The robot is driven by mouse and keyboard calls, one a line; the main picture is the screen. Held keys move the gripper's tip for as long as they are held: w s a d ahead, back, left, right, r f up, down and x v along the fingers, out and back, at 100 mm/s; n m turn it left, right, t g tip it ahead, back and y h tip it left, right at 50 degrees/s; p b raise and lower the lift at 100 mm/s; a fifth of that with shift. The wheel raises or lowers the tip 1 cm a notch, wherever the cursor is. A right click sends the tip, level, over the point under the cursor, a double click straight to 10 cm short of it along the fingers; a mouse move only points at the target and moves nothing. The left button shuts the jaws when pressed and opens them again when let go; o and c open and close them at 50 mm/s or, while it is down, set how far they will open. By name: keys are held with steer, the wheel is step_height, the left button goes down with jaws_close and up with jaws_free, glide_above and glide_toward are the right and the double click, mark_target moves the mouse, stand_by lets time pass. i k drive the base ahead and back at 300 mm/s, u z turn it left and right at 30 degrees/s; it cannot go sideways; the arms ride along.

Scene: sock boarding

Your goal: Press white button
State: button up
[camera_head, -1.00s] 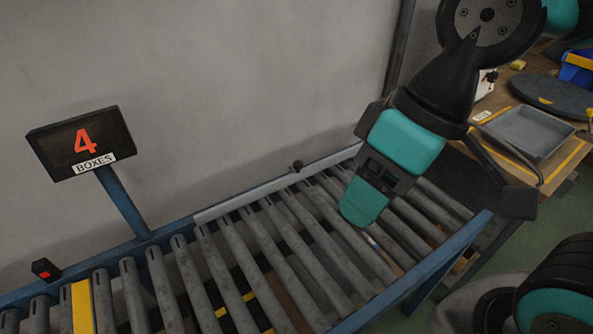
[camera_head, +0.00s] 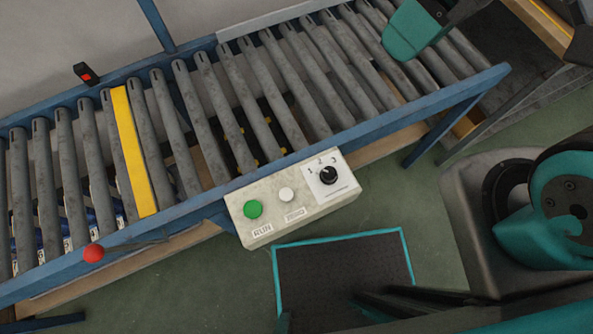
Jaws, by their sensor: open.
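The white button (camera_head: 286,194) is small and round. It sits on the pale control box (camera_head: 262,232) fixed to the near side of the conveyor frame, between a green button (camera_head: 253,209) and a black dial (camera_head: 328,175). A small label below the white button is hard to read. My gripper (camera_head: 408,32) shows only in part at the top right, over the rollers and well apart from the box. A teal end of it is visible, the rest is cut off by the picture's top edge. Nothing shows in its grasp.
A red knob (camera_head: 93,253) is on the near rail at left. A dark mat with a teal border (camera_head: 345,265) lies on the floor below the box. My own parts fill the right.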

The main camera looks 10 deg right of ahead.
mark_target(287, 194)
steer(key=k, duration=0.85)
steer(key=u, duration=0.45)
steer(key=i, duration=0.75)
steer(key=u, duration=0.15)
